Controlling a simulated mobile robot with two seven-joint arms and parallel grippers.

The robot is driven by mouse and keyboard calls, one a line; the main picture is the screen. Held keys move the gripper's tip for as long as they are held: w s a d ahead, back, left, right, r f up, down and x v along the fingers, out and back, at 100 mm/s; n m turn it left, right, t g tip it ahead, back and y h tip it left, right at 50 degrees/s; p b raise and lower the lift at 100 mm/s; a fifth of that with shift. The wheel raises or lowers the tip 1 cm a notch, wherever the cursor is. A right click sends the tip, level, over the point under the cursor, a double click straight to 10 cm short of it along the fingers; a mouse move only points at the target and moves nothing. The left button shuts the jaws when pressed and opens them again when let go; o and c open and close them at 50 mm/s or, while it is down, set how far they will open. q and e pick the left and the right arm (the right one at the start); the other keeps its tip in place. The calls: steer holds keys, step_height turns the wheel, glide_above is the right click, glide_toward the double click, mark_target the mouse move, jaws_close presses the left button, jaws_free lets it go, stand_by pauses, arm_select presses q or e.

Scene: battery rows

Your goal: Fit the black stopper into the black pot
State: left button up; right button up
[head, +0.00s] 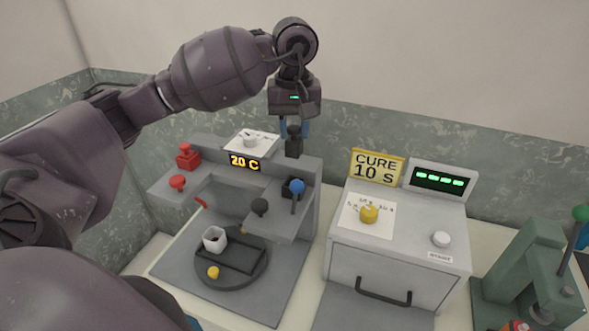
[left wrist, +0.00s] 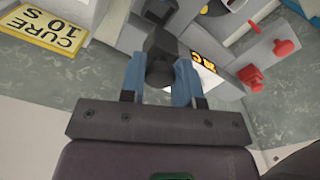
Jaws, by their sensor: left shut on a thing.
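The black stopper (head: 294,147) has a narrow knob on top and a blocky lower body. My left gripper (head: 293,128) is shut on its knob and holds it upright in the air, near the back right of the grey stand. In the left wrist view the stopper (left wrist: 160,66) sits between the two blue fingers. A dark box-like thing (head: 287,189), which looks like the black pot, stands on the stand's right shelf, below the stopper and apart from it. The blue-knobbed lever partly hides it, and I cannot see inside it. My right gripper is not in view.
A blue-knobbed lever (head: 297,187) and a black ball knob (head: 260,206) rise from the right shelf. A red knobbed block (head: 187,158) stands on the left shelf. A round dark plate (head: 210,279) carries a white cup (head: 214,239). The cure oven (head: 400,256) stands to the right.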

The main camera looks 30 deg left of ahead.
mark_target(294, 158)
arm_select(q)
step_height(294, 158, down, 7)
steer(key=shift+f+p, duration=0.2)
steer(key=shift+p, duration=0.2)
step_height(294, 158, down, 3)
steer(key=shift+f, duration=0.3)
steer(key=o, duration=0.5)
steer(key=shift+f, duration=0.1)
steer(key=o, duration=0.5)
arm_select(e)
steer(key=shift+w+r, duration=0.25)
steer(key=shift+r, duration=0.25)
arm_select(q)
steer(key=shift+w+r, duration=0.1)
steer(key=shift+r, duration=0.25)
step_height(294, 158, up, 12)
steer(key=shift+f+b, duration=0.1)
steer(key=shift+b, duration=0.65)
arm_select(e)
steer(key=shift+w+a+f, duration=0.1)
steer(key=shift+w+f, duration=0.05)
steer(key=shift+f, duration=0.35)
